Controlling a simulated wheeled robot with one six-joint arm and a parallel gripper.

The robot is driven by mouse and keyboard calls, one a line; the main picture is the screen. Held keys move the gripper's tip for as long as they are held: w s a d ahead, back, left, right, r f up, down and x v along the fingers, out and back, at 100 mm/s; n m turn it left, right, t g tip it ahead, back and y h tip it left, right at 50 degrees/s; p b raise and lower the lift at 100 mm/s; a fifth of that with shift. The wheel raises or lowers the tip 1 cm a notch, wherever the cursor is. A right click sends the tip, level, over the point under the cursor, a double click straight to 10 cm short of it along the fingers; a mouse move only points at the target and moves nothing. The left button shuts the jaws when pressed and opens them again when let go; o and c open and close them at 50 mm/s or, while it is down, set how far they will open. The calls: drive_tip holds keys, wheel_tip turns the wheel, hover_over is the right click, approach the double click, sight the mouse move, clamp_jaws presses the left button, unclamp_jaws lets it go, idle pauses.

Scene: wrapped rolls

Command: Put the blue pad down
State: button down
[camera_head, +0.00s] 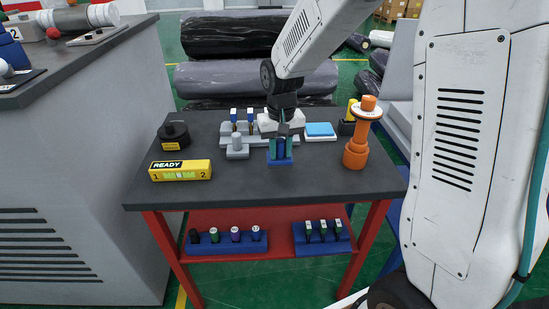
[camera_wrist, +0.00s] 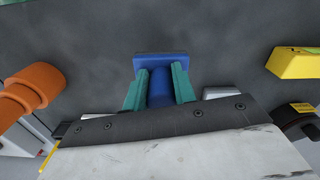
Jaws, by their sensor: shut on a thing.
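The blue pad (camera_head: 281,161) is a dark blue block with a rounded blue handle. My gripper (camera_head: 281,145) points down with its teal fingers shut on the handle, near the middle of the dark tabletop (camera_head: 240,196). In the wrist view, my gripper (camera_wrist: 158,88) has one finger on each side of the handle, and the flat blue pad (camera_wrist: 160,61) shows beyond the fingertips. I cannot tell whether the pad touches the tabletop.
A grey block with a knob (camera_head: 237,147) stands close to the left, a light blue-topped block (camera_head: 320,130) behind right, and an orange post (camera_head: 357,150) to the right. A yellow READY box (camera_head: 180,170) lies front left. The table's front middle is clear.

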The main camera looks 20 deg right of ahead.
drive_tip(key=shift+w+a+f, duration=0.1)
drive_tip(key=shift+w+a, duration=0.45)
drive_tip(key=shift+w, duration=0.05)
drive_tip(key=shift+f, duration=1.7)
drive_tip(key=shift+f, duration=0.15)
